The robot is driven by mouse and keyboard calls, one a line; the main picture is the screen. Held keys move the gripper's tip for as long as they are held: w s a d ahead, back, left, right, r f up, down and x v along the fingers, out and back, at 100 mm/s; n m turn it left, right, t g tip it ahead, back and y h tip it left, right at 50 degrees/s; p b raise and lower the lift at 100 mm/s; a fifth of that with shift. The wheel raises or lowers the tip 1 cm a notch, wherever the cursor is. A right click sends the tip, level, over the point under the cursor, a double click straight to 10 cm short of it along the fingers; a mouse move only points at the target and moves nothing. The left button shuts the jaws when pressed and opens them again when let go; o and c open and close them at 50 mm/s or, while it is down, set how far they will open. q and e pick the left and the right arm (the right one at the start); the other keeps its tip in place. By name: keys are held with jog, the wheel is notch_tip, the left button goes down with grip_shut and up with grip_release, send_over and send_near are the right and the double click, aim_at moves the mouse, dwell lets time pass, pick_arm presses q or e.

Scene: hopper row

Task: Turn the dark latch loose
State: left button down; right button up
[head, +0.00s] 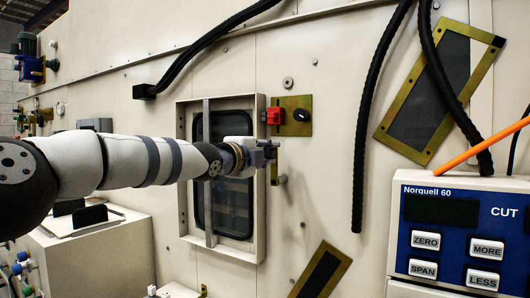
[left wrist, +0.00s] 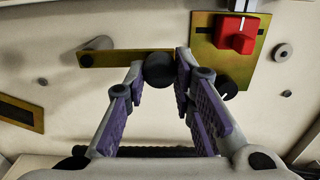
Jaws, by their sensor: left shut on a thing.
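The dark latch shows in the left wrist view as a round dark knob (left wrist: 158,71) at the end of a narrow brass bar (left wrist: 112,57) that runs left from it. My left gripper (left wrist: 160,68) is shut on the dark knob, one finger at each side. In the head view my left gripper (head: 269,153) is at the right edge of the framed window and hides the knob. The brass bar (head: 275,172) shows there just below the gripper, pointing down. My right gripper is not in view.
A red switch (head: 273,116) and a black dial (head: 301,115) sit on a brass plate just above the gripper. The window frame (head: 261,215) projects from the wall beside it. Black hoses (head: 366,130) hang at right, near the blue Norquell 60 unit (head: 460,240).

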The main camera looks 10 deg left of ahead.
pick_arm(q)
jog(key=shift+d+r, duration=0.1)
dwell(0.3)
jog(key=c, duration=1.3)
grip_release()
jog(key=shift+c, duration=0.2)
jog(key=shift+s+d, duration=0.1)
jog(key=shift+s, duration=0.25)
jog(key=v, duration=0.7)
jog(key=shift+a, duration=0.2)
jog(key=shift+w, duration=0.1)
